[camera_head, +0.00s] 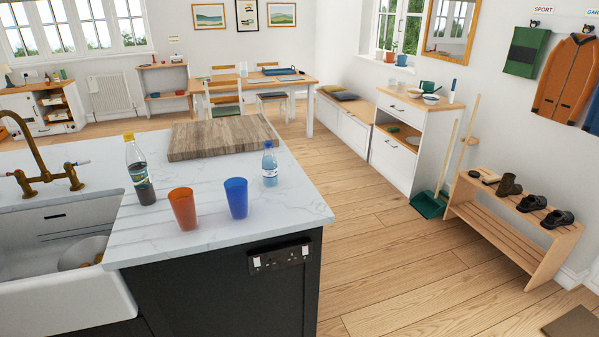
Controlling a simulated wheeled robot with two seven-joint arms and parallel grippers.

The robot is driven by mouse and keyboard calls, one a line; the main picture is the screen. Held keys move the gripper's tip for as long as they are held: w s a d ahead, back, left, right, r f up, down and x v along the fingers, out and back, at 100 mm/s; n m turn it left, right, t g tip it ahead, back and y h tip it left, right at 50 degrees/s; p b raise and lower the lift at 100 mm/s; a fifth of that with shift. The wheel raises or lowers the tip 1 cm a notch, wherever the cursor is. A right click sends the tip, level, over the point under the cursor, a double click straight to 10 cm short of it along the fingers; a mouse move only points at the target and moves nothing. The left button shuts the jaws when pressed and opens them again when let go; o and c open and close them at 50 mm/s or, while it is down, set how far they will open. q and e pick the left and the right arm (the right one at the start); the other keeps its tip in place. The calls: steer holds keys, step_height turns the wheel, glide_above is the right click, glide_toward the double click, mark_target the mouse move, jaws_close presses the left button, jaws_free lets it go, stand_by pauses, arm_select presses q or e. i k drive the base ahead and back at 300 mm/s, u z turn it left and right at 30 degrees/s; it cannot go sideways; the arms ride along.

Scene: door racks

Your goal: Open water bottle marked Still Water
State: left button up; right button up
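A clear bottle (270,165) with a blue cap and a blue-and-white label stands upright at the right part of the white marble counter. Its label is too small to read. A second bottle (139,172) with a yellow cap and dark contents stands upright further left, near the sink. Both caps appear to be on. Neither of my grippers is in view.
An orange cup (183,208) and a blue cup (236,197) stand between the bottles, nearer the front edge of the counter (285,215). A wooden board (222,137) lies behind them. A sink (55,255) with a brass tap (40,165) is at the left.

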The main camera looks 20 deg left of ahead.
mark_target(270, 168)
steer(key=z, duration=0.1)
steer(key=i, duration=0.9)
steer(key=u, duration=0.9)
steer(key=i, duration=0.5)
steer(key=u, duration=0.5)
